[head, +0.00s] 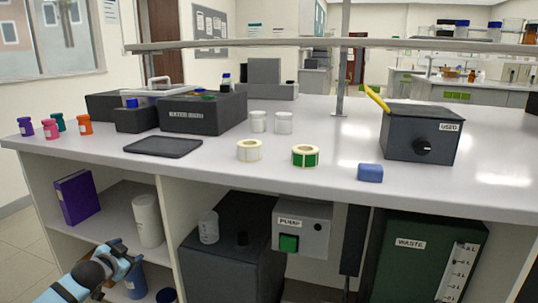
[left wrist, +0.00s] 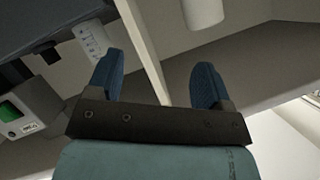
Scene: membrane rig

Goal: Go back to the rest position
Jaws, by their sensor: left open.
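My left gripper (head: 122,254) shows in the head view at the lower left, in front of the open shelves under the bench. In the left wrist view its two blue fingers are spread wide apart, with nothing between the fingertips (left wrist: 158,64). A pale divider panel (left wrist: 143,45) of the shelving lies beyond the fingers. The white roll (head: 148,221) on the shelf also shows at the top of the left wrist view (left wrist: 203,12). My right gripper is in neither view.
The bench top (head: 330,178) carries a black water bath (head: 205,115), a dark USED box (head: 420,135), tape rolls and a blue block (head: 370,173). Below stand the pump box (head: 302,228), a clear beaker (head: 208,228) and the WASTE container (head: 420,262). A metal rail (head: 320,44) spans above.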

